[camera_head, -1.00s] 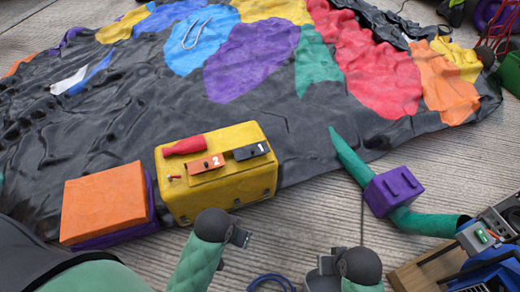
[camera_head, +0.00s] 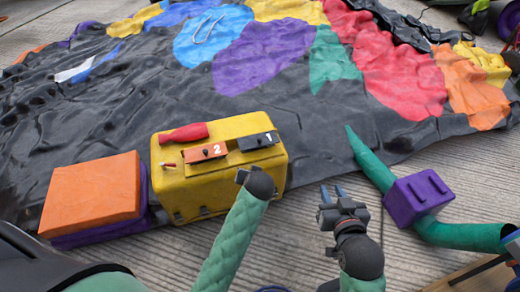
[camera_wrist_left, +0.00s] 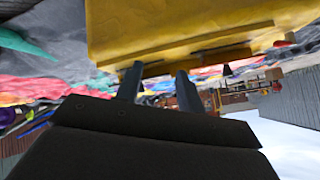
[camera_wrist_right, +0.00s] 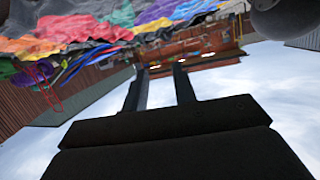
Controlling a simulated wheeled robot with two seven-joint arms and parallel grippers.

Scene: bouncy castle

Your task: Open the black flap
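The black flap (camera_head: 258,141), marked 1, lies closed on top of the yellow box (camera_head: 226,197) at its right side. An orange flap (camera_head: 205,153), marked 2, sits beside it on the left. My left gripper (camera_head: 243,174) is in front of the box, below the two flaps; in the left wrist view its fingers (camera_wrist_left: 158,82) are apart and empty, near the box's yellow wall (camera_wrist_left: 180,30). My right gripper (camera_head: 335,192) is right of the box, over the floor; its two fingers are apart and empty, also in the right wrist view (camera_wrist_right: 160,85).
An orange-topped block (camera_head: 92,190) stands left of the box. A purple block (camera_head: 418,196) on a green tube (camera_head: 458,236) lies at the right. The flat castle sheet (camera_head: 90,130) spreads behind.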

